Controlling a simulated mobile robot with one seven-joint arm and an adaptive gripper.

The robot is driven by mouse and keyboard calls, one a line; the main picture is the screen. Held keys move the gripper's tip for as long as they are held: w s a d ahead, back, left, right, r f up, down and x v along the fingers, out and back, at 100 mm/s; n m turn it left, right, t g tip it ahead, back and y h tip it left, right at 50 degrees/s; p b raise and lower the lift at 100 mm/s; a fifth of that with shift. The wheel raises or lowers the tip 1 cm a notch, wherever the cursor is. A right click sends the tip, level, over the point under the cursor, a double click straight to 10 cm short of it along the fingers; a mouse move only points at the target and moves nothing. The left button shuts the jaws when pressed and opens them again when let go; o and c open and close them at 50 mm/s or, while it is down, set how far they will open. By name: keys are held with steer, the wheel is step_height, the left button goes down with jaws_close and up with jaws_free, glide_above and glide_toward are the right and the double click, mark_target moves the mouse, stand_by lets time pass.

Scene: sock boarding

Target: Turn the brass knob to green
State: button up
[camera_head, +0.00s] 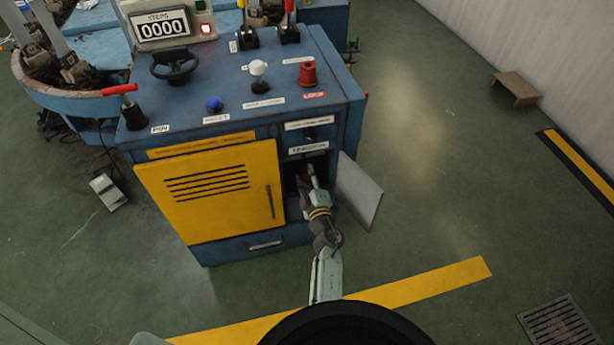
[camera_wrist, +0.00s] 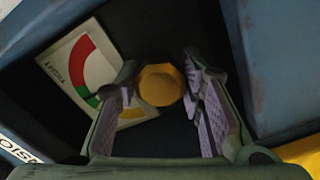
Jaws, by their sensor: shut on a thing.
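The brass knob (camera_wrist: 161,86) is a faceted, yellowish knob at the back of a dark recess in the wrist view. My gripper (camera_wrist: 158,92) has its lilac-padded fingers on either side of the knob and is shut on it. A white dial plate (camera_wrist: 66,62) shows behind, with a red arc at upper left and a green patch beside the left finger. The left finger hides part of the plate. No pointer on the knob can be made out. In the head view, my gripper (camera_head: 313,178) reaches into the open compartment, and the knob is hidden there.
A grey door (camera_head: 359,191) stands open just right of my arm. A yellow louvred panel (camera_head: 213,188) lies to the left. The blue cabinet (camera_head: 338,95) carries a red knob (camera_head: 308,74) and other controls on top.

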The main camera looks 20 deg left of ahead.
steer(key=o, duration=1.2)
steer(key=v, duration=1.2)
